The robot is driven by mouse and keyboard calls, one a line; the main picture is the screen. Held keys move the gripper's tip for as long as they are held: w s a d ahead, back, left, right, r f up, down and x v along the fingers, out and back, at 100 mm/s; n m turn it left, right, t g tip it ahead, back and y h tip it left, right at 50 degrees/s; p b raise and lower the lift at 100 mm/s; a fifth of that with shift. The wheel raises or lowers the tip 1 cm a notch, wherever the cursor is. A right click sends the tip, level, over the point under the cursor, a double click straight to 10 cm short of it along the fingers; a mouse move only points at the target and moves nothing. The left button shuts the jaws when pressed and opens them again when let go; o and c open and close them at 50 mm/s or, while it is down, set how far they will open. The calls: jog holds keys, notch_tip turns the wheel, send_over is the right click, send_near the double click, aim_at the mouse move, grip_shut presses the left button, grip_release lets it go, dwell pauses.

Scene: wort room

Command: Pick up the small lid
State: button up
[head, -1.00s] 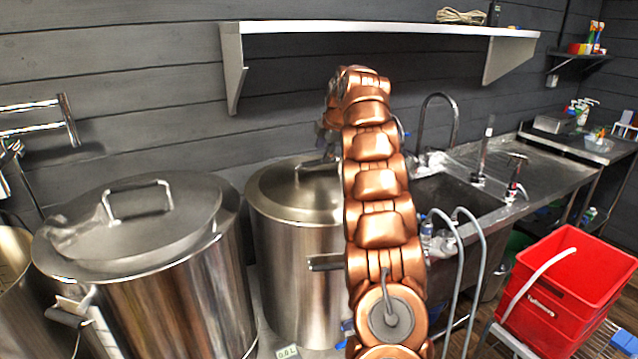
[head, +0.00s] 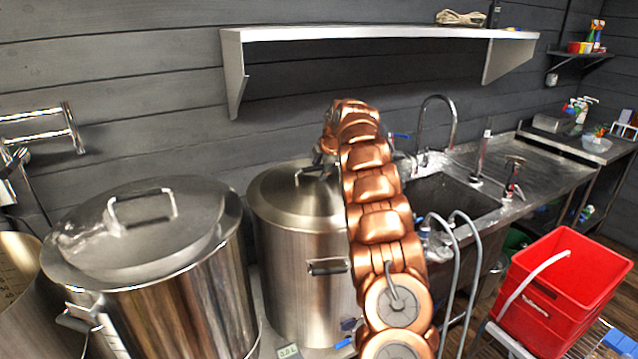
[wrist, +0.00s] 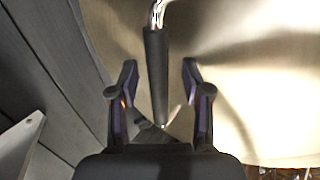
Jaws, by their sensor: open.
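The small lid (head: 290,195) is a round, shiny metal lid on the middle steel pot (head: 290,265). Its thin handle (head: 308,171) rises from the top, partly hidden by my arm in the head view. In the wrist view, the pale lid surface (wrist: 255,85) fills much of the picture. There the dark-sleeved handle (wrist: 157,70) runs lengthwise between the two fingers of my open gripper (wrist: 159,78), with gaps on both sides. In the head view, my gripper (head: 326,158) is small and dark beside the handle.
A larger lidded pot (head: 165,290) stands to the left. A sink (head: 450,200) with taps and hoses is to the right, and a red bucket (head: 560,285) is at the lower right. A wall shelf (head: 380,33) hangs above. The dark wall is close behind the pots.

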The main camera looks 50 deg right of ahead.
jog(key=shift+w+f, duration=0.15)
grip_shut()
dwell(0.4)
